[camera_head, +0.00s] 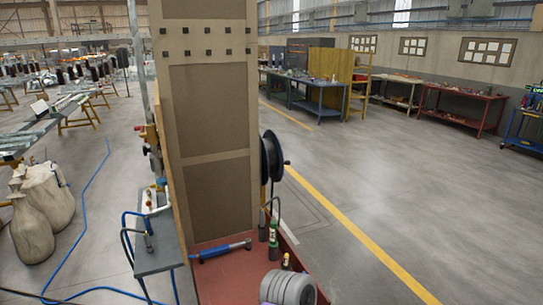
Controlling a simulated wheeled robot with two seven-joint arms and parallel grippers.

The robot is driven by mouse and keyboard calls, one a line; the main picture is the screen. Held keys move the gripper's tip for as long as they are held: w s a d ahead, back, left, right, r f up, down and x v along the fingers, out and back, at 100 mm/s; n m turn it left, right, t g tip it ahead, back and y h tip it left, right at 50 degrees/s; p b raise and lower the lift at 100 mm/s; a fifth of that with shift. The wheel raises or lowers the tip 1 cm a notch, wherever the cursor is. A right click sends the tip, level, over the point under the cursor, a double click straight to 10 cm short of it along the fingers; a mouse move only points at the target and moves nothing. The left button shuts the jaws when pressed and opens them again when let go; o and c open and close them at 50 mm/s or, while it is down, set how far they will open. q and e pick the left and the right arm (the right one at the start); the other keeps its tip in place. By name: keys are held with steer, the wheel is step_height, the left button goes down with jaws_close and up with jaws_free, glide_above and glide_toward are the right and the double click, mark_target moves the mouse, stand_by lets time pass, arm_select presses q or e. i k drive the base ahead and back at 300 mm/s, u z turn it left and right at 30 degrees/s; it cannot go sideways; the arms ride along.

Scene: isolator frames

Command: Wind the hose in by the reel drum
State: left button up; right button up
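A black reel drum (271,157) is mounted on the right side of a tall brown panel (213,130), seen nearly edge-on. A small dark knob or crank sticks out from its right face. A blue hose (85,187) lies loose on the floor at the left. It runs from the back toward the front, then bends right along the bottom edge. Whether this hose joins the drum cannot be seen, as the panel stands between them. Neither of my grippers is in view.
A red bench (225,270) below the panel holds a blue-handled tool (221,250), a green bottle (273,236) and grey discs (288,287). A small grey table (159,253) stands left of it. Sacks (40,210) stand far left. Floor right of the yellow line is clear.

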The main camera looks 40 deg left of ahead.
mark_target(273, 155)
steer(key=i, duration=2.85)
steer(key=u, duration=2.55)
steer(key=i, duration=0.45)
steer(key=z, duration=0.2)
